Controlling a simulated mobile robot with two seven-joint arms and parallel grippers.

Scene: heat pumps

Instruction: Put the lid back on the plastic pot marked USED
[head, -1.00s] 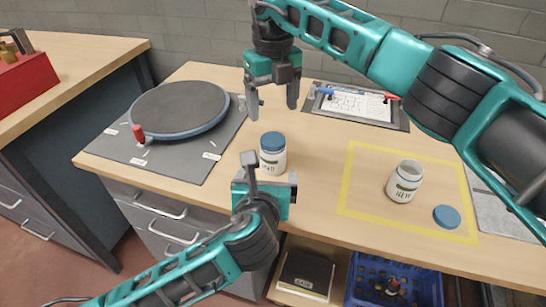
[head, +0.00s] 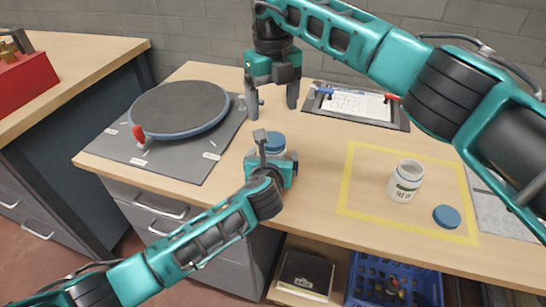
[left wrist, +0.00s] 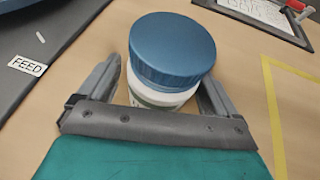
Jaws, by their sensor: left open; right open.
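A white pot with a blue lid on top (head: 275,139) stands upright left of the yellow outline. In the left wrist view this lidded pot (left wrist: 172,52) stands between the fingers of my left gripper (head: 277,152), which is open around it; its label is mostly hidden. An open white pot (head: 405,181) stands upright inside the yellow outline; its label is too small to read surely. A loose blue lid (head: 447,216) lies on the worktop to its right. My right gripper (head: 272,103) is open and empty, above the worktop behind the lidded pot.
A round dark plate with a blue rim (head: 180,107) sits on a grey mat at left, with a red-handled part beside it. A clipboard (head: 355,105) with pens lies at the back. A blue crate (head: 388,280) is below the worktop. The yellow-outlined area (head: 365,165) has free room.

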